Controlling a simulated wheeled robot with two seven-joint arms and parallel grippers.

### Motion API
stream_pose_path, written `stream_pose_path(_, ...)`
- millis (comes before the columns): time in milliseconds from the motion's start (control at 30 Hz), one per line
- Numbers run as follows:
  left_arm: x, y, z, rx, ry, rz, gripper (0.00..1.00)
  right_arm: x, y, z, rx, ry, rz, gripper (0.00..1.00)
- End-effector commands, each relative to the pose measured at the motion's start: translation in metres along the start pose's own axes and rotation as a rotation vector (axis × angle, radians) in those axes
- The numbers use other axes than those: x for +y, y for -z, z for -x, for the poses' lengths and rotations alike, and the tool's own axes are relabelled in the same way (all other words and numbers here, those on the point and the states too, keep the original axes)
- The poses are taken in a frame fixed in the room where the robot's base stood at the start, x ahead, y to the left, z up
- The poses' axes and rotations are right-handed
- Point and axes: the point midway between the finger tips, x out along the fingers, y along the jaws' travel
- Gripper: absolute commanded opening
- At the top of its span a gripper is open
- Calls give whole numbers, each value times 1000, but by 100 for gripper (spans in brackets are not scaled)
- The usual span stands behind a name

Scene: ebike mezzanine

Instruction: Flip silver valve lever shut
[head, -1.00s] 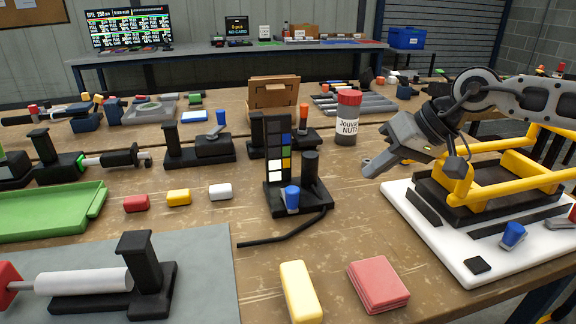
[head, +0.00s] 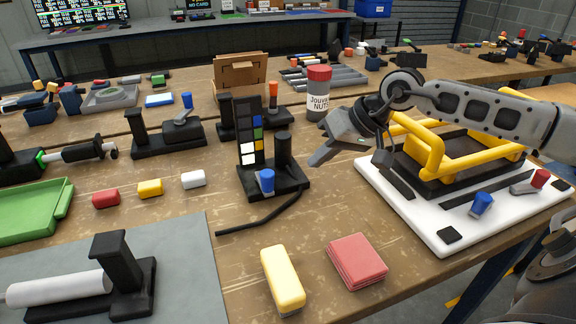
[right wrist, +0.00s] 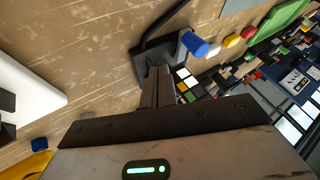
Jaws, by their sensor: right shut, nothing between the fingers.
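A silver lever with a red end (head: 530,183) lies on the right part of the white board (head: 406,215). A blue-ended lever piece (head: 481,204) sits beside it. Another grey lever with a blue knob (head: 184,110) is on a black base at the left. I cannot tell which is the valve lever. My right gripper (head: 318,158) is shut and empty, in the air right of the black stand, apart from all the levers. In the right wrist view, its closed fingers (right wrist: 158,88) point toward the black stand. My left gripper is out of view.
A yellow tube frame (head: 430,150) rises from the white board under my right arm. The black stand with colour patches (head: 250,135) and a red-lidded jar (head: 318,97) are close to the gripper. Yellow (head: 282,278) and red (head: 357,261) blocks lie in front.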

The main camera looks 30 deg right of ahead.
Motion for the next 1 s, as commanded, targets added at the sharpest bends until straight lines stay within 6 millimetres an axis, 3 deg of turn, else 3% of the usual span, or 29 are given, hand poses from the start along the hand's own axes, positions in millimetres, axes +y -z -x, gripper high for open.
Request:
stream_pose_path(233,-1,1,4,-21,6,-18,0,-3,1,-46,-1,5,-2,0)
stream_pose_path(333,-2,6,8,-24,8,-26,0,-20,3,-49,0,5,2,0)
stream_pose_path(500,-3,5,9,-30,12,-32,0,-33,2,-58,-1,1,1,0)
stream_pose_path(1000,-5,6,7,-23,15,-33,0,-37,1,-62,0,-1,0,0)
